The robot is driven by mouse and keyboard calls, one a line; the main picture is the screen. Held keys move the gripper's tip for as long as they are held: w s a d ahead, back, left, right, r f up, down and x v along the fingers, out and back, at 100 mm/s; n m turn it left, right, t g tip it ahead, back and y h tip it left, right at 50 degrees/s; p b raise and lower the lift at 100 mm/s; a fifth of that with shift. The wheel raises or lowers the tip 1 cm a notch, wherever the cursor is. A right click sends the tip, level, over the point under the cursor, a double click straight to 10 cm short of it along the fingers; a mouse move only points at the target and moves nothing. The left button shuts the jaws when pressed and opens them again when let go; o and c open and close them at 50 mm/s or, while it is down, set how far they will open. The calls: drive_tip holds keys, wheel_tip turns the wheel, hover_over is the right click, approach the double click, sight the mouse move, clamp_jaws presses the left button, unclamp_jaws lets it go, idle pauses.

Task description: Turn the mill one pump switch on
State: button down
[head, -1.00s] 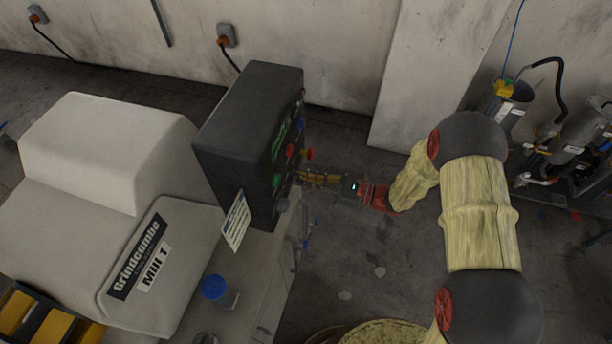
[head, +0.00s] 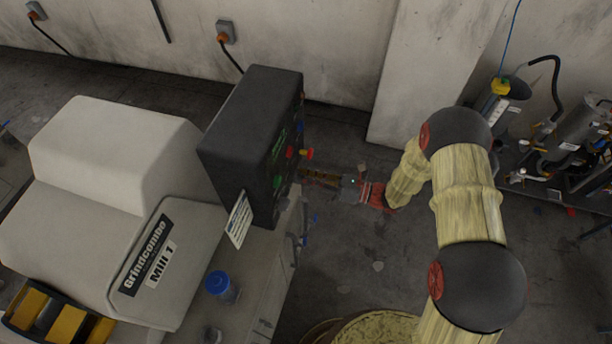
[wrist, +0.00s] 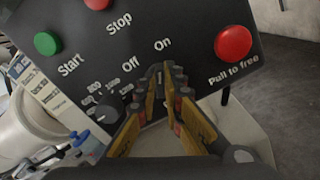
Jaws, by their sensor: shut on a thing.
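The dark control box (head: 250,135) of the machine labelled "Mill 1" (head: 150,270) stands left of my gripper (head: 308,177). In the wrist view, my gripper (wrist: 167,85) has its yellow-brown fingers closed together at the panel face (wrist: 190,25), just below the "Off" and "On" labels. A small dark switch (wrist: 158,72) shows between the fingertips, which are shut on it. The fingers hide most of the switch, so its position cannot be told.
The wrist view shows a green Start button (wrist: 47,43), a red Stop button (wrist: 97,3), a red pull-to-free button (wrist: 233,42) and a black dial (wrist: 107,115) near the fingers. A blue-capped jar (head: 218,284) stands below the box.

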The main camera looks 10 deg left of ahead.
idle(0.4)
drive_tip(key=c, duration=1.9)
unclamp_jaws()
drive_tip(key=shift+d, duration=0.1)
drive_tip(key=d, duration=0.8)
drive_tip(key=s+d, duration=0.1)
drive_tip(key=d, duration=0.2)
drive_tip(key=shift+d, duration=0.4)
